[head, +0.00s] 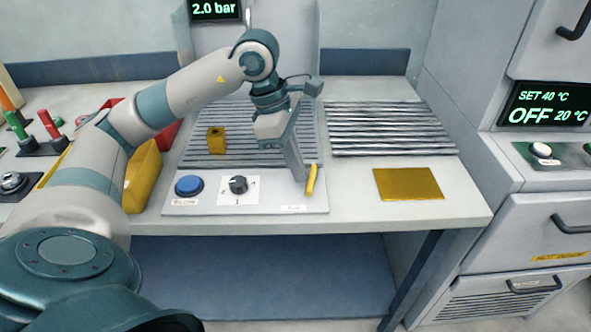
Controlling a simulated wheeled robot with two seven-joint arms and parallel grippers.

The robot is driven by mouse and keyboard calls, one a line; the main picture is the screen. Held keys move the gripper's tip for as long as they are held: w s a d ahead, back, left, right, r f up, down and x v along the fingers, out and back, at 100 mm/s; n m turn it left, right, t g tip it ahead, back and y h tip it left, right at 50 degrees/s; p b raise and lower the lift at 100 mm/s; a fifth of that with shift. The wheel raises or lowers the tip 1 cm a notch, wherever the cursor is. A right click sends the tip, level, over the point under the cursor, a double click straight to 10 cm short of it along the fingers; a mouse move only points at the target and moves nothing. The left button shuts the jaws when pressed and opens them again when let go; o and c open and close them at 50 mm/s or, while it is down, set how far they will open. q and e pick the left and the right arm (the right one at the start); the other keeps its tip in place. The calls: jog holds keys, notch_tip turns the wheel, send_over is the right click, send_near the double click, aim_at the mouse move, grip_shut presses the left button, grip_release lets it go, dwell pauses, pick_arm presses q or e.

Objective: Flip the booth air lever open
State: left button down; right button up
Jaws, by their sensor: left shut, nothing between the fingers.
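The booth air lever (312,181) is a short yellow handle at the right end of a light grey control panel (255,204), above a small white label. It stands nearly upright, leaning slightly. My left gripper (301,178) is shut and empty, pointing down just left of the lever. Its fingertips are close beside the handle; I cannot tell if they touch it. A black display (216,9) above the booth reads 2.0 bar. My right gripper is not in view.
The panel also holds a blue button (189,185) and a black knob (238,184). A yellow block (216,140) sits on the booth's slatted grate. A second grate (388,129) and a gold plate (408,184) lie to the right. A yellow bin (142,177) stands left.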

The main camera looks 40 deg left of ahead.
pick_arm(q)
jog(key=shift+w, duration=0.2)
dwell(0.5)
